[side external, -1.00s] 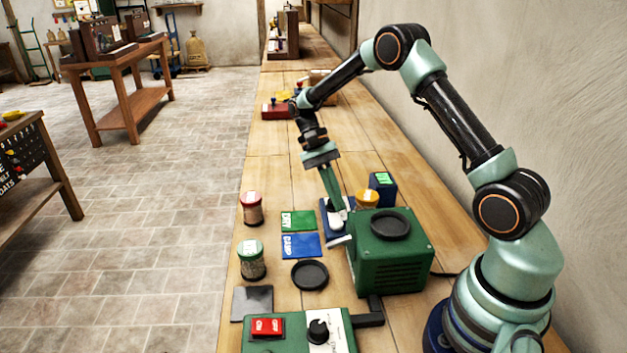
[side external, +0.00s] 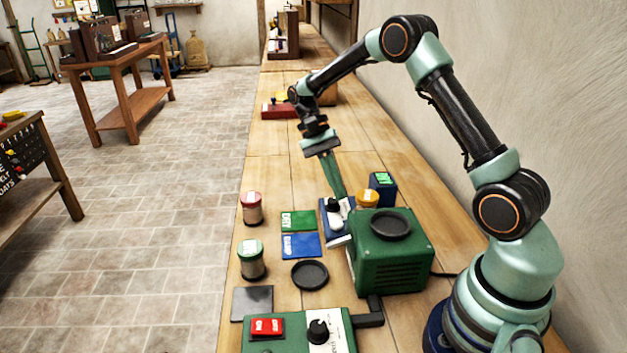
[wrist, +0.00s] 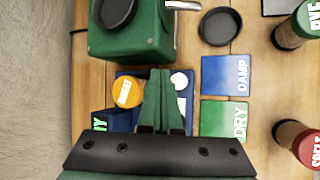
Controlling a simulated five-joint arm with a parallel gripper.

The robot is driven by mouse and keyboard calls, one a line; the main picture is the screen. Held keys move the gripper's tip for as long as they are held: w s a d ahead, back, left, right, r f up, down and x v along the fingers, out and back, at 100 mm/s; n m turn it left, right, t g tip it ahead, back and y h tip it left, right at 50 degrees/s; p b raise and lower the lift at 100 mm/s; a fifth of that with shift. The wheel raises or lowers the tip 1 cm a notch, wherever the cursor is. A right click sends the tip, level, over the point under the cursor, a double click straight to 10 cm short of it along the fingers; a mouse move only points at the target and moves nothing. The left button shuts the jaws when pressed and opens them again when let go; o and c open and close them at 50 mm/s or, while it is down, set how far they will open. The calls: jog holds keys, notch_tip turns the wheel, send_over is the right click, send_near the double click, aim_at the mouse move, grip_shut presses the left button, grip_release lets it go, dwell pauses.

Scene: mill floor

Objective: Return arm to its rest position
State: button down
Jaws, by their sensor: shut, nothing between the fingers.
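My gripper (side external: 343,194) is shut with its two fingers together and nothing between them. It points down over the blue tray-like device (side external: 334,231) behind the green box. In the wrist view the closed fingers (wrist: 161,78) are above that blue device, between an orange-lidded jar (wrist: 127,92) and a white round part (wrist: 180,80). My arm is bent, reaching out over the bench from its base at the lower right. Fingertip clearance above the device is hard to tell.
The green box (side external: 390,262) with a black dish on top stands close by. The green DRY card (side external: 298,221), blue DAMP card (side external: 301,246), black dish (side external: 310,274), red-lidded jar (side external: 252,208) and green-lidded jar (side external: 251,259) lie to the left. A wall runs along the right.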

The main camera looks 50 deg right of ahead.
jog(key=s+a+r+n+t+h, duration=0.1)
jog(key=s+a+r+n+t, duration=0.2)
jog(key=a+r+n+t, duration=0.1)
jog(key=s+a+r+n+t, duration=0.4)
jog(key=a+r+n+t, duration=0.1)
jog(key=r+n+t, duration=0.2)
notch_tip(320, 180, up, 2)
jog(key=shift+s+r+t+h, duration=0.3)
jog(key=shift+t+h, duration=0.1)
jog(key=shift+t, duration=0.5)
